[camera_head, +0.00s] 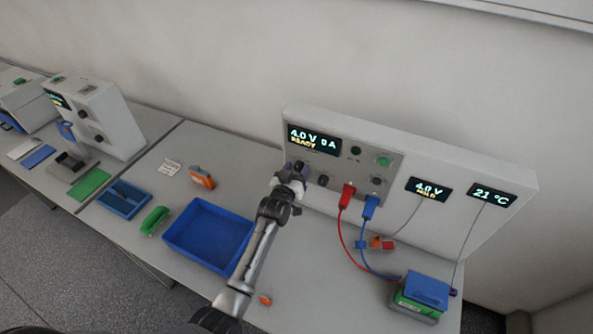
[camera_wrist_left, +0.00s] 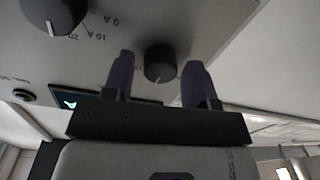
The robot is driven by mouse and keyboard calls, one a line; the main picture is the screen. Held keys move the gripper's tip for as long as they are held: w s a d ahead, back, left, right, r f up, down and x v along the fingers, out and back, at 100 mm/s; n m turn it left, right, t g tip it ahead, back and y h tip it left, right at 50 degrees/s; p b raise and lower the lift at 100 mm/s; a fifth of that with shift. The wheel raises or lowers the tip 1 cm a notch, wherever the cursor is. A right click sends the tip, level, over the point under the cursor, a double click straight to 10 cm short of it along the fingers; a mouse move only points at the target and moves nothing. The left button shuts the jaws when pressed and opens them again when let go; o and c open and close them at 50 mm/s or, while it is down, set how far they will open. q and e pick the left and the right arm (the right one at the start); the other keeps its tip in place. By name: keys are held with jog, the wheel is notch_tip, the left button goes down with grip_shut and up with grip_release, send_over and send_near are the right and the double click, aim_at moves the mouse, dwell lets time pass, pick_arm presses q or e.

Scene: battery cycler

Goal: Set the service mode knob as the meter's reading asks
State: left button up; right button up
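The cycler's grey panel (camera_head: 350,160) carries a display (camera_head: 314,139) reading 4.0 V 0 A READY. The meter display (camera_head: 428,190) reads 4.0 V with what looks like HOLD under it. My left gripper (camera_head: 297,170) is at the panel's left part, below the display. In the left wrist view its fingers (camera_wrist_left: 159,82) are apart, on either side of a dark knob (camera_wrist_left: 160,62); contact cannot be told. That knob has a white pointer mark; its labels are not readable, and the gripper hides it in the head view. A second knob (camera_wrist_left: 55,14) is marked 0 A, 10 A, 20. My right gripper is not in view.
Red (camera_head: 348,195) and blue (camera_head: 371,207) plugs with cables run from the panel to a green-and-blue battery (camera_head: 422,294). Another display (camera_head: 492,195) reads 21 °C. A blue tray (camera_head: 171,239) lies left of my arm. A second device (camera_head: 115,117) stands far left.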

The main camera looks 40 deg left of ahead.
pick_arm(q)
jog(key=c, duration=0.7)
jog(key=shift+c, duration=0.2)
jog(key=shift+m+p, duration=0.3)
jog(key=shift+m, duration=1.6)
jog(key=shift+m+p, duration=0.35)
jog(key=shift+m, duration=1.95)
